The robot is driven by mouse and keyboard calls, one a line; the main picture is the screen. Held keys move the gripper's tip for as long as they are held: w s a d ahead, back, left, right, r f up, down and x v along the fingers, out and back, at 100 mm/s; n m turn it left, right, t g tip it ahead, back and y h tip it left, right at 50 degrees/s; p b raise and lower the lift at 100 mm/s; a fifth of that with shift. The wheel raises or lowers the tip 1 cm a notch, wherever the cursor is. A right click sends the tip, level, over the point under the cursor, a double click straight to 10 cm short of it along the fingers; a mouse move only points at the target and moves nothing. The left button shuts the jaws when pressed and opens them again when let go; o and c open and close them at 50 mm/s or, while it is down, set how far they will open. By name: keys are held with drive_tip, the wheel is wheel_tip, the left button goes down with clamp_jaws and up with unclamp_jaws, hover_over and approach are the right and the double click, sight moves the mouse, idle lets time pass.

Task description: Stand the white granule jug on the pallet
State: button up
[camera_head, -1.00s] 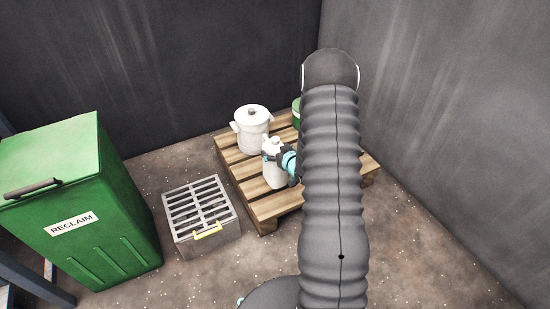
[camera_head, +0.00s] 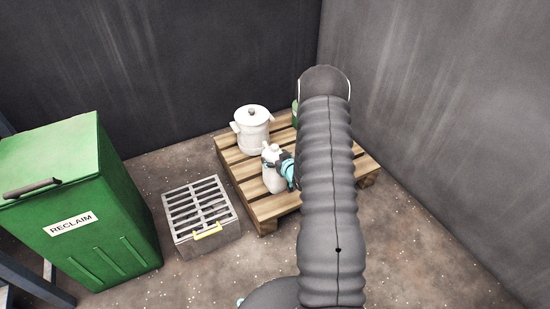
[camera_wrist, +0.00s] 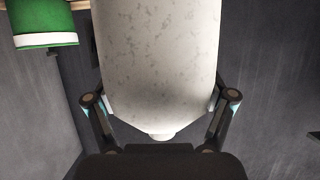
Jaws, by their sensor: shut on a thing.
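The white granule jug (camera_head: 273,178) is upright at the front left part of the wooden pallet (camera_head: 263,208). My gripper (camera_head: 279,166) is shut on its upper part from the right. I cannot tell whether the jug's base touches the boards or hangs just above them. In the wrist view the speckled jug (camera_wrist: 160,50) fills the middle, neck pointing down in the picture, with a finger on each side. My arm hides the right part of the pallet.
A white lidded pot (camera_head: 252,132) stands on the pallet behind the jug. A green container (camera_head: 295,113) is partly hidden by my arm; it shows in the wrist view (camera_wrist: 42,25). A slotted metal box (camera_head: 205,222) and green RECLAIM bin (camera_head: 85,205) stand left. Walls close the back and right.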

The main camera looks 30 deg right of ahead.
drive_tip(key=o, duration=1.7)
drive_tip(key=shift+s+r, duration=0.15)
drive_tip(key=v, duration=1.1)
drive_tip(key=s+a+r+g+h, duration=0.1)
drive_tip(key=s+a+r+g, duration=0.15)
drive_tip(key=r, duration=0.85)
drive_tip(key=s+a+r+g+h, duration=0.2)
drive_tip(key=a+r, duration=0.2)
drive_tip(key=r, duration=0.7)
drive_tip(key=s+a+r+g+y, duration=0.1)
drive_tip(key=s+a+r, duration=0.2)
drive_tip(key=s, duration=0.4)
drive_tip(key=s+a+r+g, duration=0.1)
drive_tip(key=s+a+r, duration=0.3)
drive_tip(key=s, duration=0.4)
drive_tip(key=s+a+r+g+y, duration=0.1)
drive_tip(key=s+a+r, duration=0.2)
drive_tip(key=s+a, duration=0.3)
drive_tip(key=shift+s+r+g+y, duration=0.25)
drive_tip(key=shift+s+y, duration=0.05)
drive_tip(key=shift+s, duration=0.6)
